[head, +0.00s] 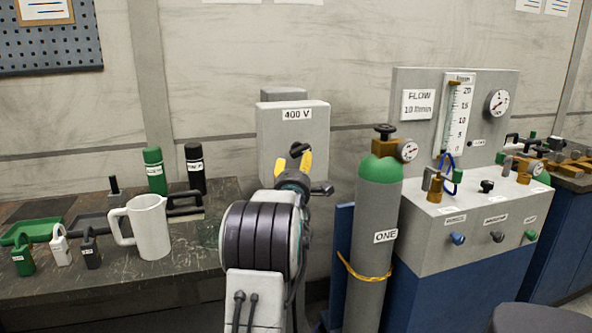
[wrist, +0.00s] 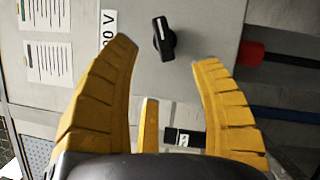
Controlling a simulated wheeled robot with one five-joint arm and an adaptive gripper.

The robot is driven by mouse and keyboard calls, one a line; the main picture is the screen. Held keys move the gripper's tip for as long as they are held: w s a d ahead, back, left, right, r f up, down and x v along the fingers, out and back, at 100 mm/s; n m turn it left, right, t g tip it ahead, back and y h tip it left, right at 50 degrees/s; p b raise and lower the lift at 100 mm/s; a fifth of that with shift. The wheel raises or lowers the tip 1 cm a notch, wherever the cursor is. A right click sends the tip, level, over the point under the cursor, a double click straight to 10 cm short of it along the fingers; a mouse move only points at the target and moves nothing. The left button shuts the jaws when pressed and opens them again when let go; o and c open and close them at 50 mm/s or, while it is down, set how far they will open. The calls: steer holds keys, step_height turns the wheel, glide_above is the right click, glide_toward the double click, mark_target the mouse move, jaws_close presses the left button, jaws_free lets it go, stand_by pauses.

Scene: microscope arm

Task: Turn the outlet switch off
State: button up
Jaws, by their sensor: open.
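The outlet switch is a black rotary knob (head: 299,149) on the front of a grey box (head: 265,135) labelled 400 V, fixed to the wall. In the wrist view the knob (wrist: 164,38) shows a white line along its handle, which runs nearly up and down the picture. My gripper (head: 293,163) is in front of the box with its yellow fingers pointing at it. In the wrist view my gripper (wrist: 165,54) is open and empty; the knob appears between and just beyond the two fingertips, and no contact shows. My arm hides the box's lower part in the head view.
A green-topped gas cylinder (head: 378,215) stands close to my arm's right, before a flow panel (head: 460,105). On the left, a dark bench (head: 190,270) holds a white jug (head: 150,228), bottles and padlocks.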

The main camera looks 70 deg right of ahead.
steer(key=shift+s+a, duration=0.15)
steer(key=shift+a, duration=0.45)
steer(key=shift+f, duration=0.1)
steer(key=shift+c, duration=0.2)
